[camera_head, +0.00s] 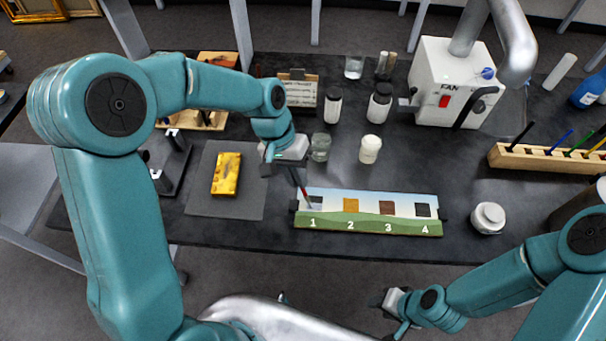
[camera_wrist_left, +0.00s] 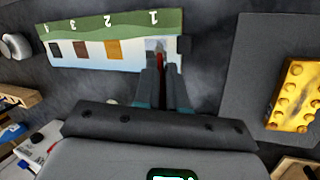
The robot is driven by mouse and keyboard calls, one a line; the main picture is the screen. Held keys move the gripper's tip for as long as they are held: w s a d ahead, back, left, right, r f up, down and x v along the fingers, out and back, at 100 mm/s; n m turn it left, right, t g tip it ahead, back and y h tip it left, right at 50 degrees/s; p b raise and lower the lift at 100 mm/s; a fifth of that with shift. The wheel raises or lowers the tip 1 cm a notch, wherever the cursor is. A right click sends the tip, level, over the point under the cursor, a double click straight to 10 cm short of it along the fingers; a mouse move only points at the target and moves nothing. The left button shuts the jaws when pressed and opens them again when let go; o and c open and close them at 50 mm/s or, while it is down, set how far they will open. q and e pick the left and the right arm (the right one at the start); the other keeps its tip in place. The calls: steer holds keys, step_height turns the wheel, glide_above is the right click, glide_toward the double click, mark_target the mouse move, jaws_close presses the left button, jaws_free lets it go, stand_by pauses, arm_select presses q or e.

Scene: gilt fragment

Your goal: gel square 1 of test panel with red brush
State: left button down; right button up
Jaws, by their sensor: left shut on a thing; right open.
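The test panel (camera_head: 366,226) lies on the dark bench, with numbers 1 to 4 on its green strip and a square above each. Square 1 (camera_head: 316,201) is greyish; it also shows in the left wrist view (camera_wrist_left: 153,44). My left gripper (camera_head: 297,174) is shut on the red brush (camera_head: 304,191), above the panel's left end. The brush (camera_wrist_left: 160,62) points down, its tip at or just above square 1; I cannot tell whether it touches. My right gripper (camera_head: 389,302) is open and empty, in front of the bench.
A wooden rack (camera_head: 545,160) with several coloured brushes stands at the right. A white jar (camera_head: 370,149) and a glass jar (camera_head: 320,147) stand behind the panel. A round white-lidded pot (camera_head: 488,218) is right of it. A gilt fragment (camera_head: 226,174) lies on a grey mat (camera_head: 210,205) at the left.

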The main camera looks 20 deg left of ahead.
stand_by(1.2)
arm_select(q)
steer(key=shift+r, duration=0.1)
steer(key=shift+r+p, duration=1.5)
steer(key=shift+r, duration=0.55)
steer(key=shift+f, duration=0.15)
steer(key=shift+w+a+f+b, duration=0.15)
steer(key=shift+w+f+b, duration=0.25)
steer(key=shift+f+b, duration=0.3)
steer(key=shift+w+a+f+b, duration=0.1)
steer(key=shift+w+f+b, duration=0.15)
steer(key=shift+f, duration=0.2)
steer(key=shift+w+a+f+b, duration=0.1)
steer(key=shift+w+f, duration=0.25)
steer(key=shift+f, duration=0.1)
